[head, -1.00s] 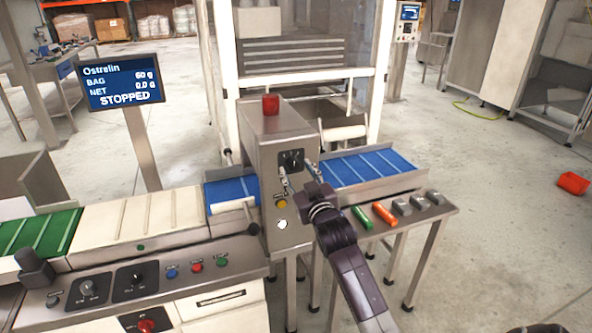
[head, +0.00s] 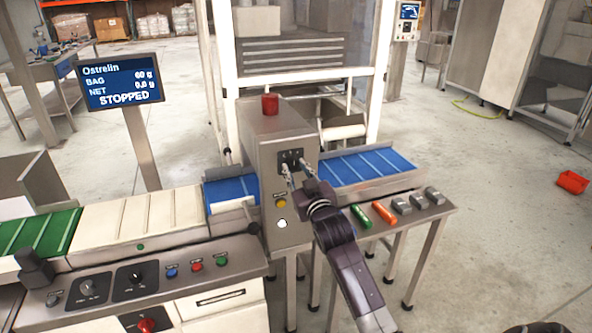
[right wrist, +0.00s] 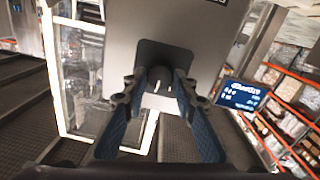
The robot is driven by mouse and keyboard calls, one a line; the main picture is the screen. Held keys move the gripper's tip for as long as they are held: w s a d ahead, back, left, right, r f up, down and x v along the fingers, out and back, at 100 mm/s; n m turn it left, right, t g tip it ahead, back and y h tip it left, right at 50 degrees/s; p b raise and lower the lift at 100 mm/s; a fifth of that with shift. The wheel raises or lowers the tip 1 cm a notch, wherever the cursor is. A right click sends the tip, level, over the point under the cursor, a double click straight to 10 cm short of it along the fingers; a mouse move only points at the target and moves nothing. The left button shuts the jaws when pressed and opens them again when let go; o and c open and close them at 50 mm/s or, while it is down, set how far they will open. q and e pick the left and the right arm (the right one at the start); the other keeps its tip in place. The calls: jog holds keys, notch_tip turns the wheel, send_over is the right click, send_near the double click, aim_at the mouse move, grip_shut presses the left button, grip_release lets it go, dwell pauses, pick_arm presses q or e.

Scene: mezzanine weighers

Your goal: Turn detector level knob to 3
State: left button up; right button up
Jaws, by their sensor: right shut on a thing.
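The detector is a grey metal box (head: 272,143) over the blue belt, with a red beacon (head: 270,104) on top. Its level knob sits on a small black plate (head: 290,157) on the front face, and the knob's pale tip shows in the right wrist view (right wrist: 156,87). My right gripper (head: 295,166) is in front of this plate, its two fingers on either side of the knob and shut on it. The fingers cover much of the plate, so the knob's setting and scale cannot be read. My left gripper is not in view.
Below the plate are a yellow button (head: 281,203) and a white button (head: 282,224). A side shelf (head: 385,233) holds green and orange rods and several grey blocks. A control panel (head: 200,289) with other knobs stands at left. A screen (head: 121,81) reads STOPPED.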

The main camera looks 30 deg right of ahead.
jog(key=m+p, duration=0.4)
jog(key=shift+r, duration=0.15)
jog(key=shift+m+p, duration=1.15)
jog(key=shift+m, duration=0.65)
jog(key=shift+f, duration=0.2)
jog(key=o, duration=1.2)
jog(key=shift+c, duration=0.2)
jog(key=v, duration=1.2)
jog(key=shift+r, duration=0.25)
